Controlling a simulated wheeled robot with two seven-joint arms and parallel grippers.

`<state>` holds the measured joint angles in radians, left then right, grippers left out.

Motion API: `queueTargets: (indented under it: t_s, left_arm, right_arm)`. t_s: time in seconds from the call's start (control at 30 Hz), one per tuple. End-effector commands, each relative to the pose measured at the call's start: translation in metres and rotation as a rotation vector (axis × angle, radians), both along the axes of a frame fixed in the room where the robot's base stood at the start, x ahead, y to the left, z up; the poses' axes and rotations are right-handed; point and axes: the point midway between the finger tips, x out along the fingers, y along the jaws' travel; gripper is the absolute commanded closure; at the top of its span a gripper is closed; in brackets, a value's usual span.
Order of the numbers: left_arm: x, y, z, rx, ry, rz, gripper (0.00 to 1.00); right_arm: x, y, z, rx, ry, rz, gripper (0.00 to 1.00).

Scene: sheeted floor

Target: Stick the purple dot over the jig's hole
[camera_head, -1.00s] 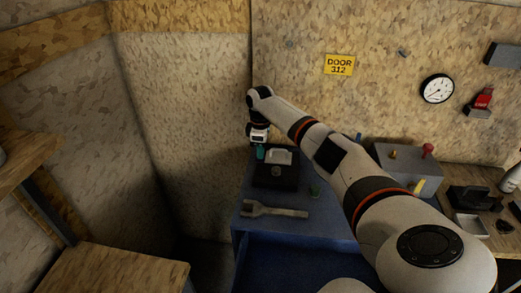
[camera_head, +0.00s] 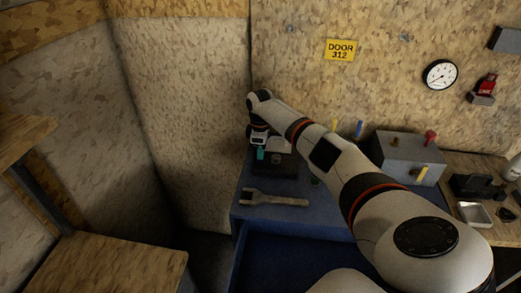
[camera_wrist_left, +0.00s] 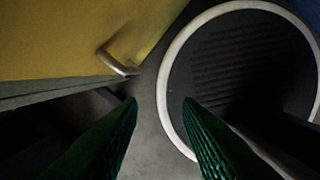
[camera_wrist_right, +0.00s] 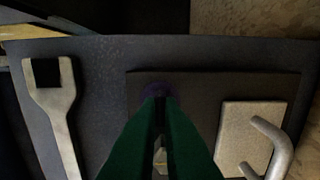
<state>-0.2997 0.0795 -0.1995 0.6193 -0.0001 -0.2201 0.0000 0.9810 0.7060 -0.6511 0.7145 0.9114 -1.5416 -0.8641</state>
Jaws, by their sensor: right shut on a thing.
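The jig is a dark flat plate (camera_head: 285,168) on the blue bench; it fills the middle of the right wrist view (camera_wrist_right: 205,88). A pale block with a bent metal handle (camera_wrist_right: 245,135) sits on its right part there. My right gripper (camera_head: 261,155) is at the plate's left part in the head view. In the right wrist view its green fingers (camera_wrist_right: 160,102) are shut, with the purple dot (camera_wrist_right: 155,90) at their tips, over the plate. The hole is not distinguishable. My left gripper (camera_wrist_left: 162,105) is open and empty, away from the bench.
A pale wrench-like tool (camera_head: 275,200) lies in front of the jig. A grey box with coloured knobs (camera_head: 405,155) stands to the right, and a metal tray (camera_head: 475,214) lies farther right. The left wrist view shows a yellow panel with a handle (camera_wrist_left: 115,62) and a white-rimmed round thing (camera_wrist_left: 165,75).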

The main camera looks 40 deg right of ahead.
Motion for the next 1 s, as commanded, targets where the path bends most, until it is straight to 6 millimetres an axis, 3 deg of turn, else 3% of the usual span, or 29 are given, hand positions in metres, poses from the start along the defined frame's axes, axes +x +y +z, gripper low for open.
queueTargets:
  t_s: [1.0]
  left_arm:
    - [-0.0003,0.0005,-0.0013,0.000,0.000,-0.001,0.68]
  right_arm:
    - [-0.0004,-0.0002,-0.0073,0.001,-0.001,-0.001,1.00]
